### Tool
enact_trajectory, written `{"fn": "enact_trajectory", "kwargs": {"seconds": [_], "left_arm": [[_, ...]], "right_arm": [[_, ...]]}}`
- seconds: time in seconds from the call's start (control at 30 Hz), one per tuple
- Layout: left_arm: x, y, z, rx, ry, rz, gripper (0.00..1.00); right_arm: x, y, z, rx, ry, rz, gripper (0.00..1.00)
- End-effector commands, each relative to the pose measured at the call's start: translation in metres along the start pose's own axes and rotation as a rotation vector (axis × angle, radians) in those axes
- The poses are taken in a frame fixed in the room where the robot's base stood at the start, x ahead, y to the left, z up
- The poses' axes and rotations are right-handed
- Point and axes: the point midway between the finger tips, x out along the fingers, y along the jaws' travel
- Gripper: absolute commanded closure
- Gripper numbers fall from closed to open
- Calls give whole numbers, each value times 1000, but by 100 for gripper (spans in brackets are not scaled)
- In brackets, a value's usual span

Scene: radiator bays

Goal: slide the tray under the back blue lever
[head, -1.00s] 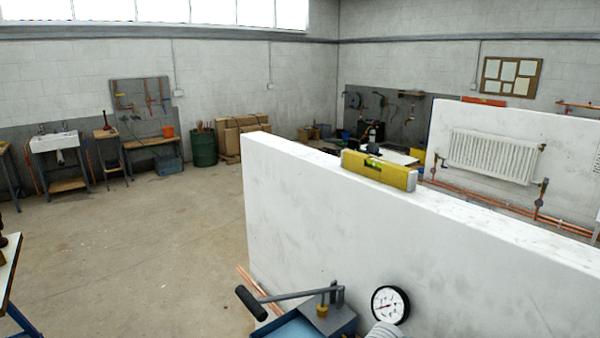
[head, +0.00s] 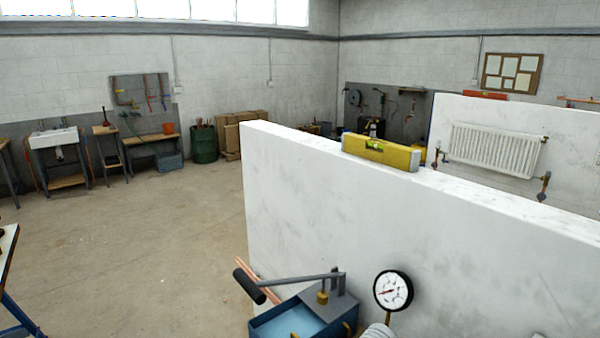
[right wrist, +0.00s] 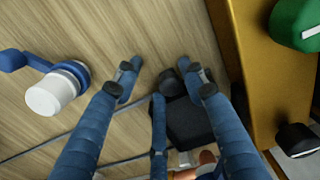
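In the right wrist view, a blue lever (right wrist: 12,60) joins a blue ring with a white cylindrical cap (right wrist: 50,95) at the left, over a pale wood-grain surface. My right gripper (right wrist: 158,66) has its blue fingers spread apart, with nothing seen clamped between the tips. The lever is left of the fingers, apart from them. A dark angular block (right wrist: 190,122) lies behind the fingers, partly hidden; I cannot tell what it is. I cannot make out a tray in either view, nor tell which lever is the back one. My left gripper is not in view.
In the right wrist view, a yellow-brown beam (right wrist: 255,75), a green part (right wrist: 297,22) and a black knob (right wrist: 296,139) are at the right. In the head view, a white wall (head: 330,205) carries a yellow level (head: 380,152); a blue pump tank (head: 262,327) and gauge (head: 393,290) stand before it.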

Motion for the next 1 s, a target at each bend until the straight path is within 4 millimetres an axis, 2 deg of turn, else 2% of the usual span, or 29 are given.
{"fn": "enact_trajectory", "kwargs": {"seconds": [0.07, 0.17, 0.2, 0.63, 0.83, 0.87, 1.0], "left_arm": [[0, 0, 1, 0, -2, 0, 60], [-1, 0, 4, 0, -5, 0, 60], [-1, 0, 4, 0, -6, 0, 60], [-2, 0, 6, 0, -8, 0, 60], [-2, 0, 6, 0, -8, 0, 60], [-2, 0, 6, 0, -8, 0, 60], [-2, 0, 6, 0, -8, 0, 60]], "right_arm": [[-1, -1, 1, -1, -2, -2, 61], [-2, -1, 0, 0, -1, -3, 81], [-2, -1, 0, 0, 0, -4, 82], [-4, 8, -6, 5, 9, -5, 82], [-4, 9, -7, 7, 11, -5, 82], [-5, 9, -8, 7, 12, -5, 62], [-4, 9, -7, 7, 10, -4, 62]]}}
